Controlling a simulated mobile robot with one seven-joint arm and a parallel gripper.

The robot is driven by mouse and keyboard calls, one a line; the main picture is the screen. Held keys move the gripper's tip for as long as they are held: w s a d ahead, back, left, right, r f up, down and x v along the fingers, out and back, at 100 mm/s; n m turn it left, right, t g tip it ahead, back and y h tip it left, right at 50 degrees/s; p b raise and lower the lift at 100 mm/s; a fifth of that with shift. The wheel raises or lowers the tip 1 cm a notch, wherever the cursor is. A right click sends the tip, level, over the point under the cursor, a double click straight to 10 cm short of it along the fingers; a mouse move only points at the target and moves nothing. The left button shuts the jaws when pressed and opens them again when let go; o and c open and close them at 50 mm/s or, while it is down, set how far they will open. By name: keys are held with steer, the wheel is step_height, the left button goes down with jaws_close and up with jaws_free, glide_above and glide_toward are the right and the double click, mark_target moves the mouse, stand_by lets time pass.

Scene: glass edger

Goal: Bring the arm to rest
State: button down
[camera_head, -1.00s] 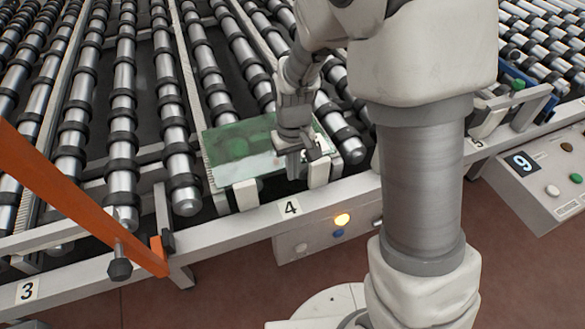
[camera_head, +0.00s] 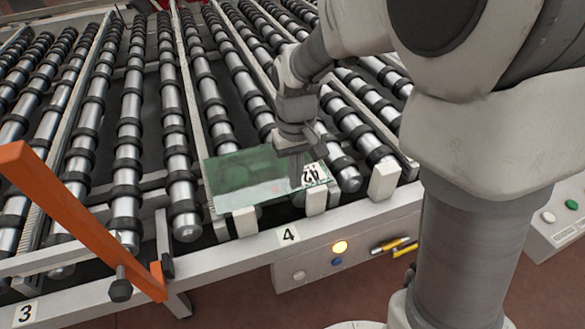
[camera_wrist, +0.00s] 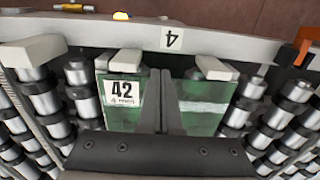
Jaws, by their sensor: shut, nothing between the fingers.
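My gripper (camera_head: 296,172) is shut and empty. In the head view it hangs over the right part of a green glass pane (camera_head: 235,172). In the wrist view my gripper (camera_wrist: 168,78) stands in front of the same pane (camera_wrist: 205,90), its fingers together; whether they touch the glass I cannot tell. The pane lies tilted on the rollers against white stop blocks at the front rail marked 4.
Roller lanes (camera_head: 128,140) fill the space behind the front rail (camera_head: 225,254). An orange bar (camera_head: 75,220) slants up at the left. A control box (camera_head: 330,262) with a lit yellow button hangs below the rail. Yellow-handled tools (camera_head: 395,246) are beside it.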

steer(key=s+d+r+m+t, duration=0.3)
steer(key=s+d+r+t, duration=0.2)
steer(key=s+d+r, duration=0.4)
steer(key=s+r, duration=0.4)
steer(key=s, duration=0.2)
steer(key=shift+s+d+t, duration=0.15)
steer(key=shift+s+t, duration=0.15)
steer(key=shift+s, duration=0.1)
